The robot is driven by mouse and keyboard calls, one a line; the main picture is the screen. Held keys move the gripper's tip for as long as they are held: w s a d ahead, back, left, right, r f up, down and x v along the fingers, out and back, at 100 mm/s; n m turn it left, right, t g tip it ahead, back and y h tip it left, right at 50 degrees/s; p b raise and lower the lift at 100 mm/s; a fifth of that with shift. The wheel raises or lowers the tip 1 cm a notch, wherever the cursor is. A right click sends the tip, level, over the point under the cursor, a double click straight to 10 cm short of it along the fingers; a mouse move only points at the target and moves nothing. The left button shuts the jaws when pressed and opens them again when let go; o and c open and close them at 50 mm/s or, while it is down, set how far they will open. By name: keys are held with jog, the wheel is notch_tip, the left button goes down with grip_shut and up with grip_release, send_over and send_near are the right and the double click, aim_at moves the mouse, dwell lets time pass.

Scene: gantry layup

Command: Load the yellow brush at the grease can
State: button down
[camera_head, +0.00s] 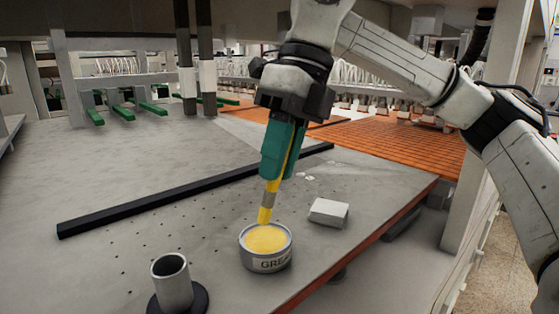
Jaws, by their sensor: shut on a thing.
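My gripper (281,160) has green fingers and is shut on the yellow brush (270,196), which points down. The brush has a grey band and a yellow tip. The tip is at the grease can (267,259), over its far part; I cannot tell whether it touches the grease. The can is a round, grey, open tin labelled "GREA…", filled with yellow grease (266,239). It stands on the grey table (150,180) near the front right edge.
A grey metal cup (172,284) on a black round base stands left of the can. A pale block (328,212) lies to its right. A long black bar (150,205) crosses the table behind. The table's red-brown edge (370,242) runs along the right.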

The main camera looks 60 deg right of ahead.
jog(key=shift+r+p, duration=1.35)
jog(key=shift+r, duration=0.9)
jog(key=shift+s, duration=0.15)
